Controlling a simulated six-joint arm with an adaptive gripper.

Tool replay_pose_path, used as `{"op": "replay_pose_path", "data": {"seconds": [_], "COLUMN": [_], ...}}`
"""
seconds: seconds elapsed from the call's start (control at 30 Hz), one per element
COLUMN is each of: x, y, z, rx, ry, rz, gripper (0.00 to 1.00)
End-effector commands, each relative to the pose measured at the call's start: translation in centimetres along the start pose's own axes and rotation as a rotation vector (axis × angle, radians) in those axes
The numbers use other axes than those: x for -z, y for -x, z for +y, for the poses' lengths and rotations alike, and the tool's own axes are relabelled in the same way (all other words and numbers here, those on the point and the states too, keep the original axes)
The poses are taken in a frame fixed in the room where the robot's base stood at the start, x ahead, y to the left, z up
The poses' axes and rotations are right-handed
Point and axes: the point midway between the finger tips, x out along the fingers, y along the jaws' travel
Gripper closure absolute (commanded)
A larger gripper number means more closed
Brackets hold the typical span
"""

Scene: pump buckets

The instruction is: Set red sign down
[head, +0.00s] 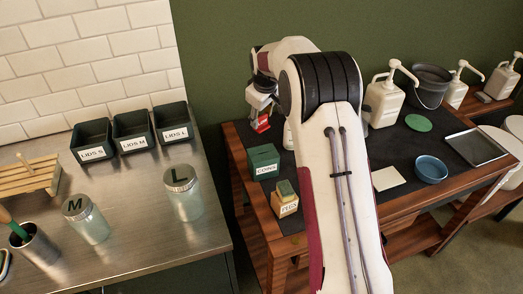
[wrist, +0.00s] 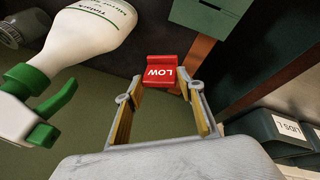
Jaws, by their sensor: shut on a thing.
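The small red sign (head: 262,124) marked LOW is at the back left corner of the dark-topped wooden table (head: 237,147). In the wrist view the sign (wrist: 162,72) sits at the tips of my gripper (wrist: 163,88), with its lettering upside down. My gripper (head: 262,103) is shut on the sign, a finger on either side. In the head view it points down at the sign. I cannot tell whether the sign touches the tabletop.
A green box (head: 264,160) labelled COINS and a yellow-green box (head: 285,199) stand in front of the sign. A white spray bottle (wrist: 88,35) with a green trigger is close beside my gripper. Black lid bins (head: 172,122) stand on the steel counter to the left.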

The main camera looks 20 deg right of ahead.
Motion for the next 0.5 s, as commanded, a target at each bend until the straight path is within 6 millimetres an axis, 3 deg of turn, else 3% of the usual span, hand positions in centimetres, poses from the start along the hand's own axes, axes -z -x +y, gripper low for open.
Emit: {"op": "replay_pose_path", "data": {"seconds": [0.17, 0.5], "x": [-0.2, -1.5], "y": [-0.6, -4.5], "z": [-0.1, -1.2], "rx": [0.000, 0.001], "ry": [0.000, -0.001], "rz": [-0.001, -0.003], "gripper": [1.00, 1.00]}}
